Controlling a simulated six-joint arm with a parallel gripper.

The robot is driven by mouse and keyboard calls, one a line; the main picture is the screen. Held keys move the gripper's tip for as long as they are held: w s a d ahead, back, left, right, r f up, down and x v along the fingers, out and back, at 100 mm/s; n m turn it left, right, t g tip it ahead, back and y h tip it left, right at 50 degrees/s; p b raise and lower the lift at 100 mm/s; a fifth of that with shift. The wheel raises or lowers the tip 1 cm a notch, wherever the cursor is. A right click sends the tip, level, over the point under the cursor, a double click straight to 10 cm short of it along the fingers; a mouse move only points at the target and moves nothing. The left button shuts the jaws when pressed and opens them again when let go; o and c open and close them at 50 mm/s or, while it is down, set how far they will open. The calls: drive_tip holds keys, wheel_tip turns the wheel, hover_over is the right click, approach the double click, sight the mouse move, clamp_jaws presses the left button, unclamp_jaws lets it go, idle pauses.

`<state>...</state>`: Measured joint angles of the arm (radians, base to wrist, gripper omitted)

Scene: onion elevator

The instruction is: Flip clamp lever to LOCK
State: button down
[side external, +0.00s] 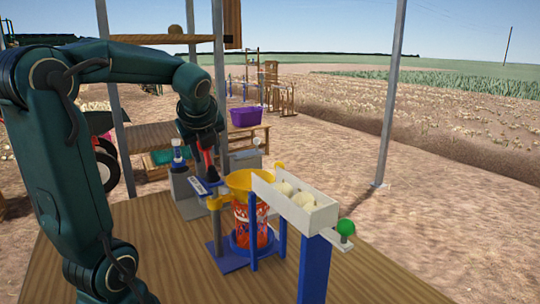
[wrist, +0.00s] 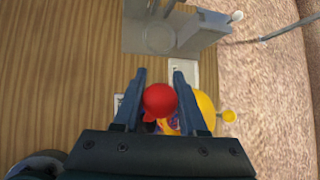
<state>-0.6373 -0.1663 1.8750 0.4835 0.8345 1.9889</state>
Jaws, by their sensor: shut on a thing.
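The clamp lever shows as a red ball knob (wrist: 160,100) between the two fingers of my gripper (wrist: 158,84) in the wrist view. My gripper is shut on this knob. In the side external view the red lever (side external: 209,159) stands up under my gripper (side external: 205,150), beside the yellow funnel (side external: 240,181). A blue and white clamp part (side external: 208,187) lies below it. The funnel sits over an orange mesh bag (side external: 249,222) on a blue round base. The lever's lower part is mostly hidden, and no LOCK marking can be read.
A white chute (side external: 312,222) with pale onions (side external: 290,192) leads to the funnel, with a green knob (side external: 346,228) at its right end. A grey block (side external: 185,196) stands behind the clamp. The wooden table (side external: 170,262) is bare at front left.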

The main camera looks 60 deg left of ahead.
drive_tip(key=shift+f, duration=0.1)
idle(0.3)
drive_tip(key=shift+c, duration=2.4)
unclamp_jaws()
drive_tip(key=shift+v, duration=2.55)
